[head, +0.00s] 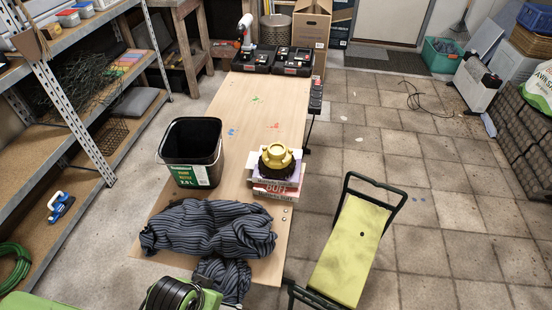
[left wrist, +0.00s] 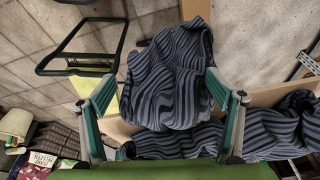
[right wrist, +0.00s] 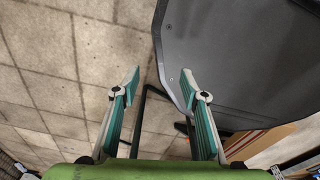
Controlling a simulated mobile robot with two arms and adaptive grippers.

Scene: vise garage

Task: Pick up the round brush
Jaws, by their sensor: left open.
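What looks like the round brush (head: 277,157), yellow on top with a dark lower part, sits on top of a small stack of boxes (head: 275,188) on the wooden bench. My left gripper (left wrist: 161,75) is open in the left wrist view, its two fingers spread above the striped cloth (left wrist: 170,75), with nothing held. The same cloth (head: 208,228) lies in the head view at the near end of the bench, nearer than the brush. The brush does not show in either wrist view.
A black bucket (head: 192,150) stands on the bench left of the boxes. Black cases (head: 293,61) and a drill (head: 245,30) are at the far end. A yellow-green folding stool (head: 350,245) stands on the floor at right. A metal shelf (head: 75,90) is at left.

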